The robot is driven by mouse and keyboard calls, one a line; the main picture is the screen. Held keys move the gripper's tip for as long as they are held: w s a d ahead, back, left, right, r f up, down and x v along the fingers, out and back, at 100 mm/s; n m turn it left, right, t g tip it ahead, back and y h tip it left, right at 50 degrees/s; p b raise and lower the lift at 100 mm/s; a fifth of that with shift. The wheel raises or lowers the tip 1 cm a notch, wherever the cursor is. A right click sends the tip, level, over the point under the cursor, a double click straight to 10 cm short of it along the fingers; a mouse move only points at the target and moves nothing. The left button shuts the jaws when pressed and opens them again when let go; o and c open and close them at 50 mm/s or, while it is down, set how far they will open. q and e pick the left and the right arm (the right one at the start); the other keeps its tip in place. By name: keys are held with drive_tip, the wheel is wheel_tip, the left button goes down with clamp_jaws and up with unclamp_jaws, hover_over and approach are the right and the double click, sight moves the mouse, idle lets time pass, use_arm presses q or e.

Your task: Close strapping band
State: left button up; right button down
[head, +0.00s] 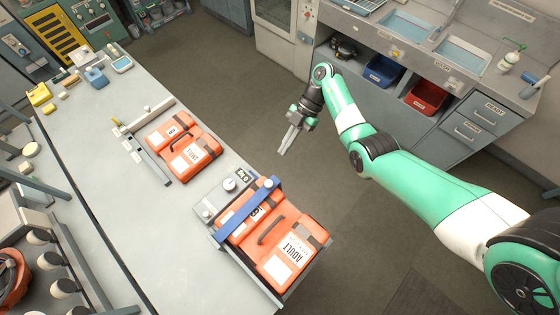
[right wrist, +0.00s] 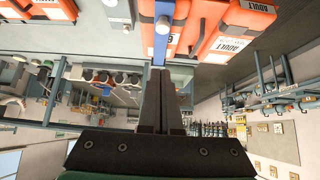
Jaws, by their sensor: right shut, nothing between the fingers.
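The blue strapping band (head: 247,209) lies slantwise across the orange cases (head: 284,259) in the grey tray at the near end of the bench. My right gripper (head: 284,151) is shut and empty, above the floor to the right of the bench and apart from the band. In the right wrist view, the closed fingers (right wrist: 162,72) point toward the end of the blue band (right wrist: 161,47), with the knob (right wrist: 163,24) on it. Whether the band is fastened cannot be told. My left gripper is out of view.
Smaller orange cases (head: 186,146) lie farther up the bench (head: 112,170). A grey box with a round knob (head: 229,184) stands next to the tray. A counter with a blue bin (head: 383,71) and a red bin (head: 426,97) is at the right. The floor (head: 235,95) between is clear.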

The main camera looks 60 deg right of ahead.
drive_tip(key=b, duration=0.7)
hover_over(266, 185)
drive_tip(key=d, duration=0.3)
drive_tip(key=f, duration=0.8)
drive_tip(key=shift+s+a, duration=0.1)
drive_tip(key=shift+s, duration=0.25)
wheel_tip(266, 185, down, 3)
drive_tip(key=shift+a+r+b, duration=0.1)
drive_tip(key=shift+b, duration=0.25)
drive_tip(key=shift+f, duration=0.4)
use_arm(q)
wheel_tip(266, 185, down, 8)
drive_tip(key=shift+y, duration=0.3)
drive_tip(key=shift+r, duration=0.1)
